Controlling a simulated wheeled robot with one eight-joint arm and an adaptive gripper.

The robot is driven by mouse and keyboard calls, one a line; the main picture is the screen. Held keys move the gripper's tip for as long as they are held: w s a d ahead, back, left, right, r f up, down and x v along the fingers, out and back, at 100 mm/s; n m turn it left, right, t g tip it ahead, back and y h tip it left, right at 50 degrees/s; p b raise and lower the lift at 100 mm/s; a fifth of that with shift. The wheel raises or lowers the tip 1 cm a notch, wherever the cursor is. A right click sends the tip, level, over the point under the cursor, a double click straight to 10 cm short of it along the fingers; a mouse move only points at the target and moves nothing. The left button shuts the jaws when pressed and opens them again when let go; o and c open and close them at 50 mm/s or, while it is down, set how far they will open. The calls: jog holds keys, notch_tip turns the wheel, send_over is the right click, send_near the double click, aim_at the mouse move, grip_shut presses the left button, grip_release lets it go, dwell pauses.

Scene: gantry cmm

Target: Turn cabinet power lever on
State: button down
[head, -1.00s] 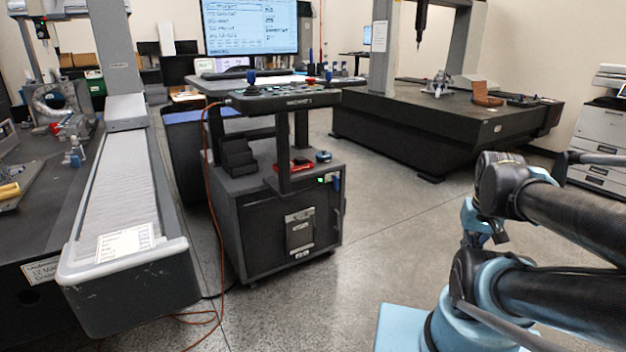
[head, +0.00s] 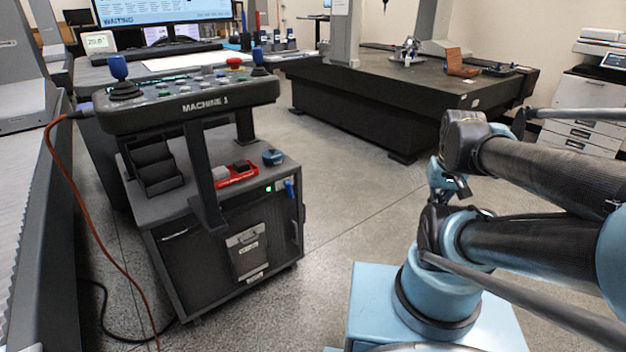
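A dark grey cabinet (head: 200,258) on a wheeled base stands at centre left in the head view, under a control panel marked MACHINE 1. A small blue lever (head: 290,189) is on the upper right of the cabinet's front. It looks roughly upright, and its exact setting is too small to tell. A small green light (head: 269,188) glows just left of the lever. My arm is at the right, well apart from the cabinet. My gripper cannot be made out.
The control panel (head: 190,95) overhangs the cabinet, with joysticks and a red button. A red tray (head: 236,176) lies on the cabinet top. An orange cable (head: 92,228) hangs at the left. A large dark table (head: 375,100) stands behind. Open floor (head: 335,190) lies right of the cabinet.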

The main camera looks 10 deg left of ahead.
jog(key=shift+w+d, duration=0.4)
jog(key=shift+w, duration=0.25)
jog(key=w+a+r+m+g+y, duration=0.1)
jog(key=w+a+r+m+y, duration=0.2)
jog(key=w+a, duration=0.65)
jog(key=w+a+r+m+g+y, duration=0.15)
jog(key=w+a+r+m, duration=0.35)
jog(key=w, duration=0.7)
jog(key=w+a+f+g, duration=0.2)
jog(key=w+a+f, duration=0.5)
jog(key=w+a, duration=0.4)
jog(key=m+g+y, duration=0.1)
jog(key=m+g, duration=0.1)
jog(key=m, duration=0.1)
send_near(301, 187)
jog(key=s+f, duration=0.4)
jog(key=f, duration=0.2)
jog(key=shift+s+a, duration=0.65)
jog(key=shift+a, duration=0.25)
jog(key=shift+s+a, duration=0.6)
jog(key=shift+a, duration=0.3)
